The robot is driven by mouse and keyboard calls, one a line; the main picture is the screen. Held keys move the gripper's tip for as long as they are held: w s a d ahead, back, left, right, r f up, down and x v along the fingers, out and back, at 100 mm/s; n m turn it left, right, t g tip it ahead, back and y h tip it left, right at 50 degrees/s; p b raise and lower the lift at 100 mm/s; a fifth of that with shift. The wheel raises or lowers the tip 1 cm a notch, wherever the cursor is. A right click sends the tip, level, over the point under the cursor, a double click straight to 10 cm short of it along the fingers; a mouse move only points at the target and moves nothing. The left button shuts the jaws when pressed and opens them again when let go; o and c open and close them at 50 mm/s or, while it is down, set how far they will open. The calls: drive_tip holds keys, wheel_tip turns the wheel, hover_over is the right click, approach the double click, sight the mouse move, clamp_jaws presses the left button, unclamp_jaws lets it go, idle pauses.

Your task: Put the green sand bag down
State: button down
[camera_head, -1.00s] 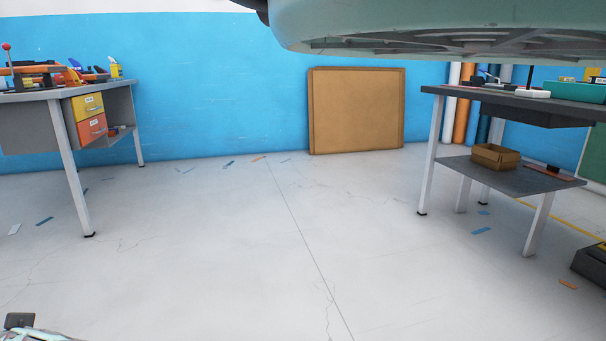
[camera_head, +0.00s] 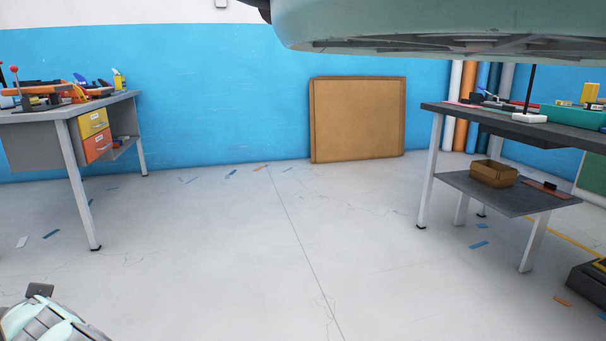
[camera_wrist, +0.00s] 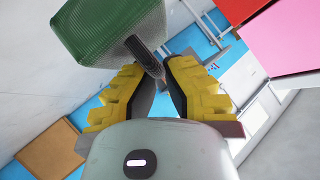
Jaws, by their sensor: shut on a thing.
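The green sand bag (camera_wrist: 110,32) shows in the upper left of the wrist view, with a mesh-like surface and a dark grey neck or handle. My gripper (camera_wrist: 168,75) has yellow fingers, which close around the end of that dark part. The bag hangs beyond the fingertips, and its upper edge runs out of the picture. Neither the bag nor the fingers show in the head view.
A workbench (camera_head: 30,118) with tools and drawers stands at left. Another table (camera_head: 560,125) with a lower shelf stands at right. Cardboard panels (camera_head: 357,118) lean on the blue wall. The floor (camera_head: 240,250) between is mostly clear, with small scraps.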

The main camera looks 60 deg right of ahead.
wheel_tip(320, 180, up, 48)
drive_tip(key=p, duration=4.5)
drive_tip(key=shift+p, duration=0.4)
drive_tip(key=shift+f, duration=0.15)
